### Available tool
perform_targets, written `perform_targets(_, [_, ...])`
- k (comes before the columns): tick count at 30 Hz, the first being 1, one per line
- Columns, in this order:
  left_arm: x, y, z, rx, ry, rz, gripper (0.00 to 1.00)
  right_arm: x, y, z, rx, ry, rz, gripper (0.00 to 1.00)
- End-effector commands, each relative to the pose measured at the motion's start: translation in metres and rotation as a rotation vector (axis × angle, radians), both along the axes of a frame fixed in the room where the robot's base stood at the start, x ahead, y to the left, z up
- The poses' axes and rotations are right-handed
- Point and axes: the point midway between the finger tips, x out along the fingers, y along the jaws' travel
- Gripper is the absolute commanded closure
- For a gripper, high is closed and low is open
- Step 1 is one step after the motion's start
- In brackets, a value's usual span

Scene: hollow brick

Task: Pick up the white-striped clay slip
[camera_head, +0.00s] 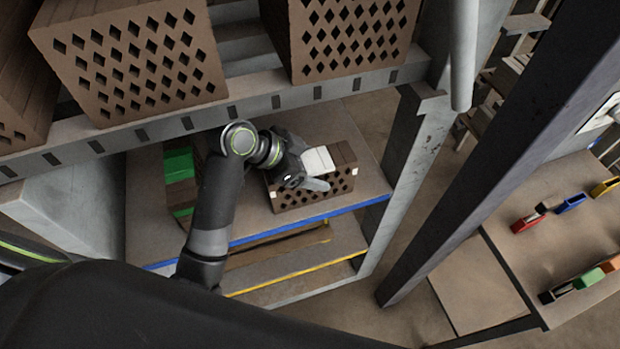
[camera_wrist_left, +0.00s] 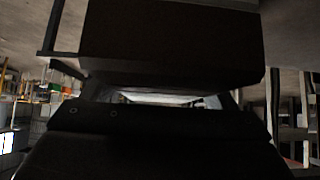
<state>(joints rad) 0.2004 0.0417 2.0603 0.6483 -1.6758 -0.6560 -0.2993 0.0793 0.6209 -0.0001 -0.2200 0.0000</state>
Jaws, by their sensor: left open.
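The white-striped clay slip (camera_head: 318,160) is part of a row of brown slips (camera_head: 343,153) with diamond holes on the front face, on the shelf. Its pale band shows on top of the row. My left gripper (camera_head: 313,167) is open at the left side of the white band, one finger in front and the other behind. I cannot tell whether the fingers touch it. The gripper hides the left part of the row. In the left wrist view a pale strip (camera_wrist_left: 160,98) shows beyond the dark gripper body. My right gripper is not in view.
A green-marked stack (camera_head: 180,165) stands left on the same shelf (camera_head: 240,225), which has a blue front edge. Large perforated brown blocks (camera_head: 140,60) sit on the ledge above. A dark post (camera_head: 480,150) and a table with coloured clamps (camera_head: 560,230) are to the right.

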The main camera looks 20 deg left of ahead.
Motion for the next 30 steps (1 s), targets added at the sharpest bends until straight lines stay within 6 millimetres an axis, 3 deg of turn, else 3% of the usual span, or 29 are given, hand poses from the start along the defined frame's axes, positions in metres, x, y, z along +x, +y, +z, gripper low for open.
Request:
perform_targets(4, [0.000, 0.000, 0.001, 0.000, 0.000, 0.000, 0.23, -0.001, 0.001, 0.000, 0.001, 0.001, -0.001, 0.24])
perform_targets(16, [0.000, 0.000, 0.003, -0.002, -0.006, -0.001, 0.73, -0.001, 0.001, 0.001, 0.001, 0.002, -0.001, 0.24])
perform_targets(30, [0.001, 0.000, 0.014, -0.001, -0.009, -0.001, 0.73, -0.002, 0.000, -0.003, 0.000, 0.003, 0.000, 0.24])
